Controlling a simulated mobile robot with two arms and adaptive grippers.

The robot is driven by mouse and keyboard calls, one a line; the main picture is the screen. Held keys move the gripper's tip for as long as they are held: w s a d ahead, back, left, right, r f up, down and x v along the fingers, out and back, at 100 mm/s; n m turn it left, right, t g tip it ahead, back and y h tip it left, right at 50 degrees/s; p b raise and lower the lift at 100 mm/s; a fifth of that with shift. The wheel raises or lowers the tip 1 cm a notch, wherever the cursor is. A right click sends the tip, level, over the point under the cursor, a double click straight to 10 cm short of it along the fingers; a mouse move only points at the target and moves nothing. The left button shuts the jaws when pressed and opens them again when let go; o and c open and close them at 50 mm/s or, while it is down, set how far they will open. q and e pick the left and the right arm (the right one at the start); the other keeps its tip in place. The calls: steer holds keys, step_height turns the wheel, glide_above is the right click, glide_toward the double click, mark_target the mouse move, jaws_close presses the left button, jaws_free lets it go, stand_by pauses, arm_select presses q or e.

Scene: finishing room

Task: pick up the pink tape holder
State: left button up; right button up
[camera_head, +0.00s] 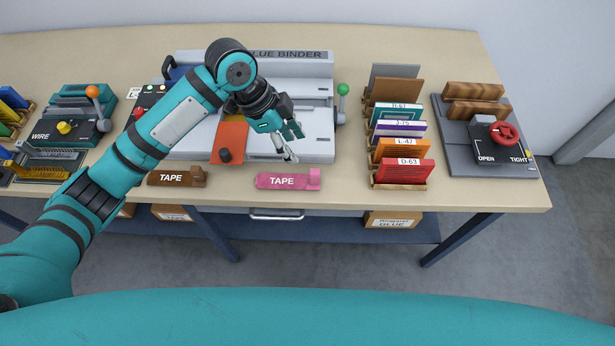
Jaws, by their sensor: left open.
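The pink tape holder (287,181), labelled TAPE, lies near the front edge of the table, in front of the glue binder. My left gripper (288,146) is open and hangs above and just behind it, over the binder's front part. The gripper looks empty and apart from the holder. A brown tape holder (177,178), also labelled TAPE, lies to the left of the pink one. My right gripper does not show.
The glue binder (312,90) with a green-knobbed lever stands behind. A rack of labelled booklets (403,171) stands to the right, then a grey press (470,150) with a red knob. A wire machine (80,125) stands left. Bare table (345,195) lies right of the pink holder.

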mark_target(311, 172)
arm_select(q)
steer(key=p+x, duration=0.1)
steer(key=x, duration=0.6)
steer(key=shift+d+f, duration=0.2)
steer(key=shift+f, duration=0.15)
steer(key=p+x, duration=0.2)
steer(key=x, duration=0.2)
steer(key=shift+s+f, duration=0.15)
steer(key=shift+d+f, duration=0.1)
steer(key=shift+f, duration=0.35)
jaws_close()
